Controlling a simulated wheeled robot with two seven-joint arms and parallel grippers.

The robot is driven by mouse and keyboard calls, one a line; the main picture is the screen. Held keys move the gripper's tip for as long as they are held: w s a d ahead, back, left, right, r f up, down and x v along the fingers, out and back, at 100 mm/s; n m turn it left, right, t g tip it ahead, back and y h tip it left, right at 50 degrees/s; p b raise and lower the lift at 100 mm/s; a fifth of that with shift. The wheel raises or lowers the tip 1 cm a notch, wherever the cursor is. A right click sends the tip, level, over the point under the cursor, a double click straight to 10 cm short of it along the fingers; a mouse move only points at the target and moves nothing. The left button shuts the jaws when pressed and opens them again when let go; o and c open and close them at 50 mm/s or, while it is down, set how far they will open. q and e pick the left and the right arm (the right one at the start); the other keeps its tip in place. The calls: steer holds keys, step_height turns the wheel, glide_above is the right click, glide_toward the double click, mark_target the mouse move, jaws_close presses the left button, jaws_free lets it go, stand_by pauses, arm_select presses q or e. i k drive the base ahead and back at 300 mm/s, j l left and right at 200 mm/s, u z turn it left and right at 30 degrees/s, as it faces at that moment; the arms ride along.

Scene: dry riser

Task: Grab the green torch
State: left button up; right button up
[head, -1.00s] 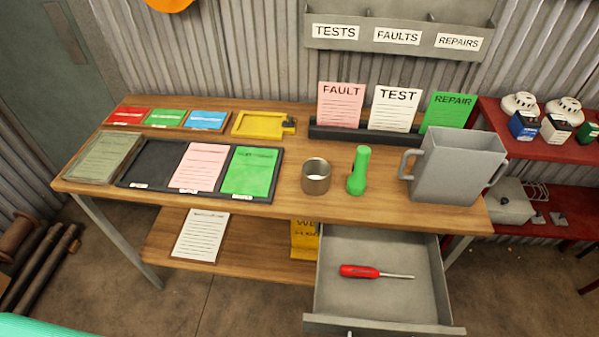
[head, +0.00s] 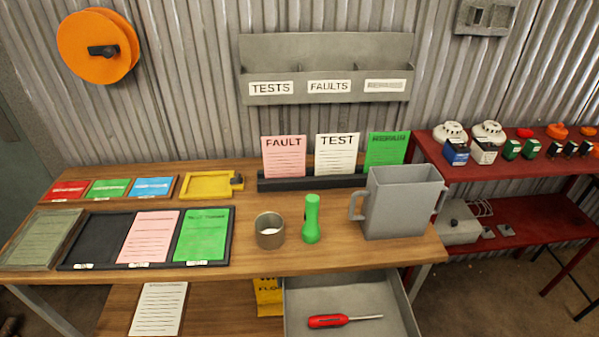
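The green torch (head: 311,219) stands upright on the wooden bench top, near the front edge. It is between a small round metal cup (head: 269,230) on its left and a large grey two-handled container (head: 402,203) on its right, apart from both. Neither of my grippers shows in the head view.
An open grey drawer (head: 297,305) holding a red screwdriver (head: 328,321) juts out below the torch. A black card holder (head: 310,182) stands behind the torch. A black tray with cards (head: 103,262) lies on the left. A red shelf (head: 530,160) stands at right.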

mark_target(311, 228)
steer(key=k+l, duration=0.1)
steer(key=l, duration=0.8)
steer(key=k+l, duration=0.15)
steer(key=l, duration=0.3)
steer(key=u, duration=0.05)
